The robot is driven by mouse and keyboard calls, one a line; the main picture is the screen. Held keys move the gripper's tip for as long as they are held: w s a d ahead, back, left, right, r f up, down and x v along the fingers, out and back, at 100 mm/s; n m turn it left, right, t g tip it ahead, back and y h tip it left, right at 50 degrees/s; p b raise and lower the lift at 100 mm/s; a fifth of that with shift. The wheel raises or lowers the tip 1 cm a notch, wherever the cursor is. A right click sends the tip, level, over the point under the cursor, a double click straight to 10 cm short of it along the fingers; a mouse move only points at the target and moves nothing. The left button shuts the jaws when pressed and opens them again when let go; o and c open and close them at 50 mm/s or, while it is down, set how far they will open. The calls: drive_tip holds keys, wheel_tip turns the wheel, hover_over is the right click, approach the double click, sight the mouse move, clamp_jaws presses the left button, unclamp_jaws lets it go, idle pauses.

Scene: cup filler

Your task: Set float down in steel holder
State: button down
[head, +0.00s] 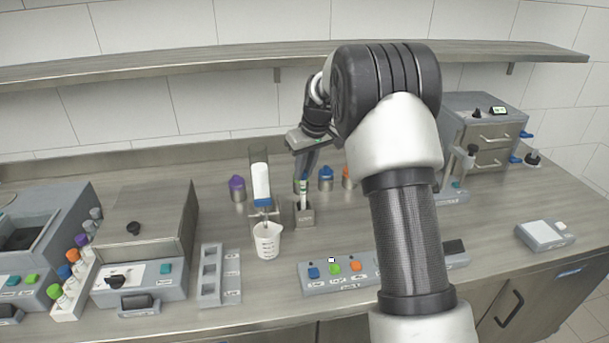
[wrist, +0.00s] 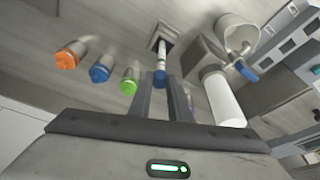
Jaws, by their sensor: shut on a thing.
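The float is a slim white stick (head: 303,197) with a blue top, upright in the head view. It also shows in the wrist view (wrist: 163,55), with its blue end between the fingertips. My gripper (head: 303,178) is shut on the float near its top, and its fingers show in the wrist view (wrist: 160,88). The steel holder (head: 305,217) is a small grey block right below the float, and its square opening shows in the wrist view (wrist: 155,40). The float's lower end is at that opening. I cannot tell how deep it sits.
A clear column with a white cylinder (head: 261,182) and blue valve stands close left of the holder, with a white beaker (head: 267,241) below. Capped bottles, purple (head: 237,189), blue (head: 326,178) and orange (head: 346,177), stand behind. A button panel (head: 338,273) lies in front.

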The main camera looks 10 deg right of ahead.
drive_tip(key=shift+f, duration=0.65)
drive_tip(key=shift+f, duration=0.25)
drive_tip(key=c, duration=1.6)
unclamp_jaws()
drive_tip(key=shift+r, duration=0.1)
drive_tip(key=shift+c, duration=0.2)
